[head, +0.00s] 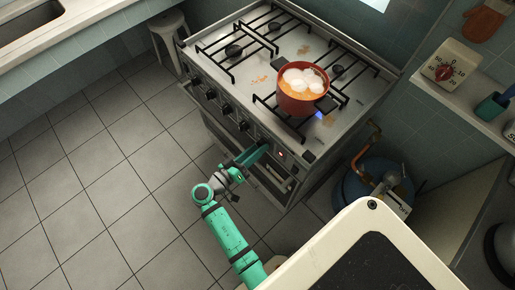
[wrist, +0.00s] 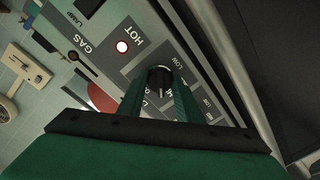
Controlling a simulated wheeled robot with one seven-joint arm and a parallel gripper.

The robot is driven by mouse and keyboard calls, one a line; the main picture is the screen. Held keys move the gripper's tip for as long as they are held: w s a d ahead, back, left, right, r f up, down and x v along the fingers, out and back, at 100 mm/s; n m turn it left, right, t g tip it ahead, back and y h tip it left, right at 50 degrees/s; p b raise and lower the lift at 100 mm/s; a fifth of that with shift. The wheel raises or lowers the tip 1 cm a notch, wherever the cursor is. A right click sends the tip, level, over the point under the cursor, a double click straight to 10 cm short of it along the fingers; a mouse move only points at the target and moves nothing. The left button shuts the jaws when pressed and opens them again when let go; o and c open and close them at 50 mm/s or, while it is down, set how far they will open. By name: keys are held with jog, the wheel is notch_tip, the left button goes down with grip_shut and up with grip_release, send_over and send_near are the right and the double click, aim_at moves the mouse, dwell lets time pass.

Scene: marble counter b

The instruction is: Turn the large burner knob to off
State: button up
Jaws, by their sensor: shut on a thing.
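The burner knob (wrist: 159,74) is black and round with a pale pointer line. In the wrist view it sits on the grey control panel near the printed words HOT and LOW. My green gripper (head: 262,149) is shut on it, with one finger on each side. In the head view the fingers reach the right part of the stove's front panel and hide this knob. A blue flame (head: 319,115) shows under the right side of an orange-red pot (head: 299,104) on the front right burner.
The stove (head: 205,41) has several other black knobs left of my gripper. A blue gas cylinder (head: 355,187) stands right of the stove. A white stool (head: 168,24) stands at its left. The tiled floor in front is clear.

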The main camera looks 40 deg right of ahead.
jog(key=m, duration=0.5)
jog(key=shift+f, duration=0.1)
jog(key=m, duration=0.5)
jog(key=shift+t, duration=0.4)
jog(key=shift+m, duration=0.3)
jog(key=o, duration=1)
jog(key=shift+w, duration=0.1)
jog(key=shift+o, duration=0.2)
jog(key=s+a, duration=0.1)
jog(key=a, duration=0.9)
jog(key=shift+s+a, duration=0.25)
jog(key=shift+a, duration=0.15)
